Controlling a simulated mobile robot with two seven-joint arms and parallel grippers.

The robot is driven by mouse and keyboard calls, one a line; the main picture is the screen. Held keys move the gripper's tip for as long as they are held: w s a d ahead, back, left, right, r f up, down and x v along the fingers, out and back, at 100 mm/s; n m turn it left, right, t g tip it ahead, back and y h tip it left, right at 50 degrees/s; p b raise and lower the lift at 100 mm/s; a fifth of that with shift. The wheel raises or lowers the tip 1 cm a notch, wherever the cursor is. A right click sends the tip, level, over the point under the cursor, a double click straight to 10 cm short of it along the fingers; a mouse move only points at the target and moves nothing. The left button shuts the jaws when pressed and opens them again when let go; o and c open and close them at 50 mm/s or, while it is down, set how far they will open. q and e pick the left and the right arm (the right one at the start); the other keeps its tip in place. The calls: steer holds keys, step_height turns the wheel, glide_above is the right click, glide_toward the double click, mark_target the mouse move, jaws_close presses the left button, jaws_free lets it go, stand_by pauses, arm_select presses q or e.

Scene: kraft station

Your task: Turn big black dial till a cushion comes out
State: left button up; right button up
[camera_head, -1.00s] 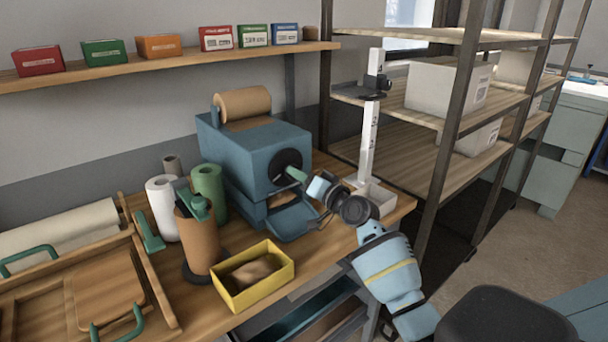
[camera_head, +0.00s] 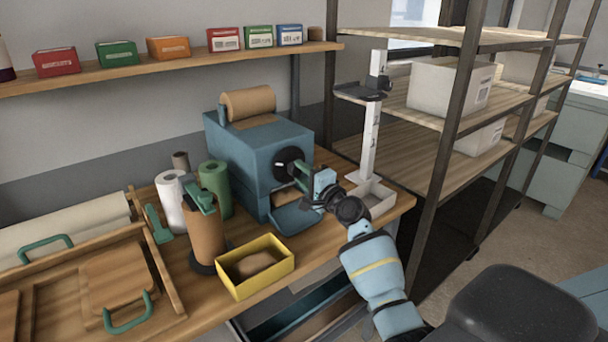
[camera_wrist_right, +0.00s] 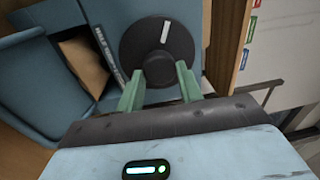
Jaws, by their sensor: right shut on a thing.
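The big black dial (camera_head: 283,163) is on the front of the blue paper machine (camera_head: 262,140). In the right wrist view the dial (camera_wrist_right: 138,38) is a black disc with a white mark pointing near the top. My right gripper (camera_head: 300,166) has its green fingers (camera_wrist_right: 158,72) closed on the dial's central knob. A brown paper piece (camera_wrist_right: 84,66) shows in the machine's outlet below the dial, beside a lettered edge. Part of it is hidden, so I cannot tell how far out it is.
A yellow box (camera_head: 284,262) holding a brown paper piece stands at the bench's front edge. Paper rolls (camera_head: 215,188) stand left of the machine. A white upright post (camera_head: 370,140) and small tray stand right of it, near the shelving.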

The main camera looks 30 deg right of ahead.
steer(key=shift+m, duration=0.6)
steer(key=o, duration=1)
steer(key=shift+s+f, duration=0.15)
steer(key=shift+s, duration=0.45)
steer(key=s, duration=0.6)
steer(key=shift+s+d+f, duration=0.15)
steer(key=shift+s+d, duration=0.05)
steer(key=shift+s, duration=0.05)
